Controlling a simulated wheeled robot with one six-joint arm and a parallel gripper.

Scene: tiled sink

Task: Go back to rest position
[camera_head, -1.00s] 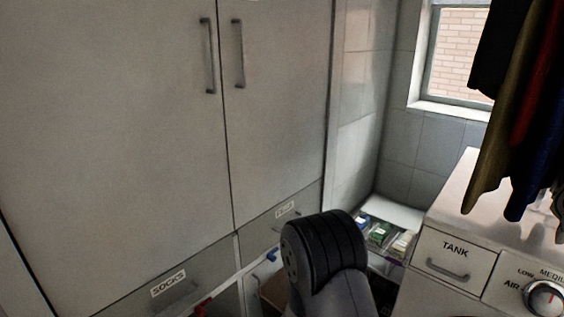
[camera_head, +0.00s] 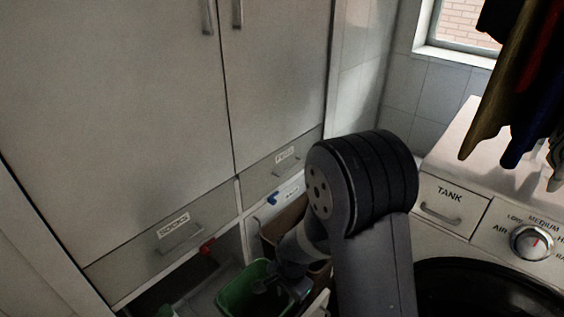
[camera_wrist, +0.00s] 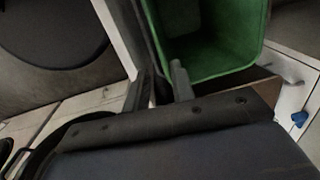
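My gripper (camera_wrist: 159,80) shows in the wrist view with its two fingers apart and nothing seen held between them. Its fingertips are close to the near rim of a green bin (camera_wrist: 215,62); whether they touch it I cannot tell. In the head view my gripper (camera_head: 272,287) is low, at or over the green bin (camera_head: 232,293), and is partly hidden by my own wrist. My dark arm joint stands large in front of the drawers.
A tall cabinet (camera_head: 110,110) with labelled drawers, one marked SOCKS (camera_head: 178,232), fills the left. A washing machine (camera_head: 470,240) with a TANK drawer stands at right, with clothes (camera_head: 515,80) hanging above. A brown box (camera_head: 285,228) sits behind the bin.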

